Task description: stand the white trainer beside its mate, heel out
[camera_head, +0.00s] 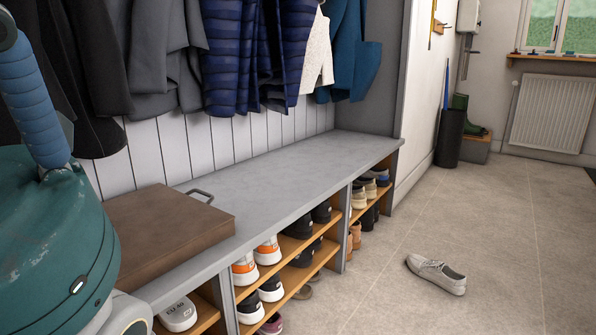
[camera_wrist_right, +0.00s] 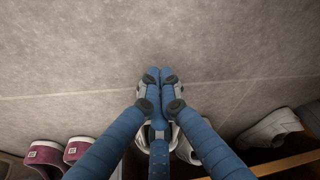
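A pale grey-white trainer (camera_head: 437,273) lies alone on the floor tiles, right of the bench. A single white shoe (camera_head: 178,315) with lettering on it sits in the near left cubby of the bench. I cannot tell for certain that the two match. In the right wrist view my right gripper (camera_wrist_right: 159,74) is shut, fingertips together, with nothing visible between them. It is above the floor by the shoe rack and is outside the head view. One blue finger of my left gripper (camera_head: 30,90) shows at the head view's left edge; its opening cannot be seen.
The grey bench (camera_head: 290,175) carries a brown box (camera_head: 160,235). Orange-backed white trainers (camera_head: 268,251) and several dark shoes fill its shelves. Maroon shoes (camera_wrist_right: 45,154) and a pale shoe (camera_wrist_right: 270,128) flank my right gripper. Coats hang above.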

